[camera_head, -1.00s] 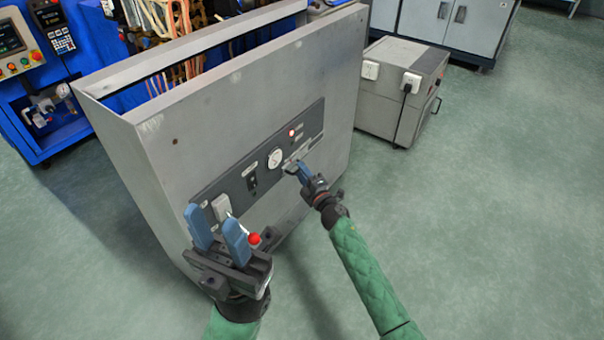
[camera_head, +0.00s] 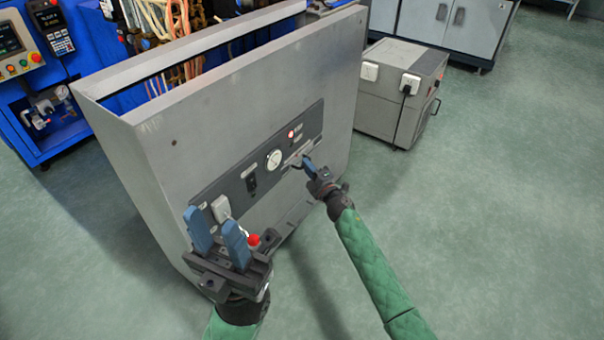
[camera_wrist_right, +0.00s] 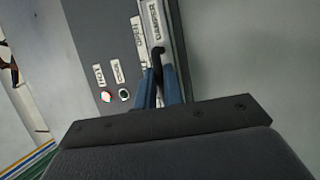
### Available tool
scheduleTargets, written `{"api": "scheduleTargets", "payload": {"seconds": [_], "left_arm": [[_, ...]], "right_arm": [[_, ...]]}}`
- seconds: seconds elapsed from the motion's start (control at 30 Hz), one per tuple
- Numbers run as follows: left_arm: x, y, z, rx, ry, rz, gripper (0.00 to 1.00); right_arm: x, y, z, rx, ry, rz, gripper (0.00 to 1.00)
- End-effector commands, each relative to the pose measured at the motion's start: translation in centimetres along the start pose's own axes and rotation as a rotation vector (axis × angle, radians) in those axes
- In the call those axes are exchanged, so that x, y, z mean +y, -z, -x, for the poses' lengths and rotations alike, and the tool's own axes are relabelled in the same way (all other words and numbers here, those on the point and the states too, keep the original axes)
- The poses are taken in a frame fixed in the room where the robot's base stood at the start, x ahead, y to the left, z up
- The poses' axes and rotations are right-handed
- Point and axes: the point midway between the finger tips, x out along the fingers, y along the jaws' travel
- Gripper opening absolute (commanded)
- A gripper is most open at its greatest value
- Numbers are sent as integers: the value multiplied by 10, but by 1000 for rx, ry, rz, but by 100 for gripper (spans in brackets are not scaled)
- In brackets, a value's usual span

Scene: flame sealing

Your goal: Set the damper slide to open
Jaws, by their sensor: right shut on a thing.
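The damper slide is a pale metal rail (camera_wrist_right: 153,35) with a "DAMPER" label, on the dark control panel (camera_head: 235,185); an "OPEN" label stands beside it. In the head view the rail (camera_head: 297,157) lies at the panel's right part, partly behind my right gripper. A black handle (camera_wrist_right: 157,55) sticks out of the rail. My right gripper (camera_head: 308,163) is shut on this handle; its blue fingers (camera_wrist_right: 160,88) stand either side of it in the wrist view. My left gripper (camera_head: 213,220) is open and empty, in front of the panel's left end.
A round gauge (camera_head: 274,159), a black switch (camera_head: 251,183) and a lit red lamp (camera_head: 290,134) sit on the panel. A red knob (camera_head: 253,240) is near my left gripper. A grey box (camera_head: 385,105) stands behind at right. The floor at right is clear.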

Motion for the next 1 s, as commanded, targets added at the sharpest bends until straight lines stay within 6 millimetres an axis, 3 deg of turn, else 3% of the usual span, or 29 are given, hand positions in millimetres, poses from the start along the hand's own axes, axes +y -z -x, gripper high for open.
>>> {"api": "scheduleTargets", "payload": {"seconds": [0.1,0.3,0.7,0.73,0.8,1.0], "left_arm": [[1,0,3,1,3,7,36],[2,-2,3,8,5,17,36],[2,-2,2,11,8,19,36],[2,-2,2,11,8,19,36],[2,-1,2,11,8,19,36],[2,-2,2,11,8,19,36]], "right_arm": [[-2,-28,-11,-2,1,2,0],[-1,-55,-22,-1,2,1,0],[0,-63,-25,-5,1,1,0],[0,-63,-25,-5,1,1,15],[0,-63,-25,-5,1,1,29],[0,-61,-25,-3,0,0,32]]}}
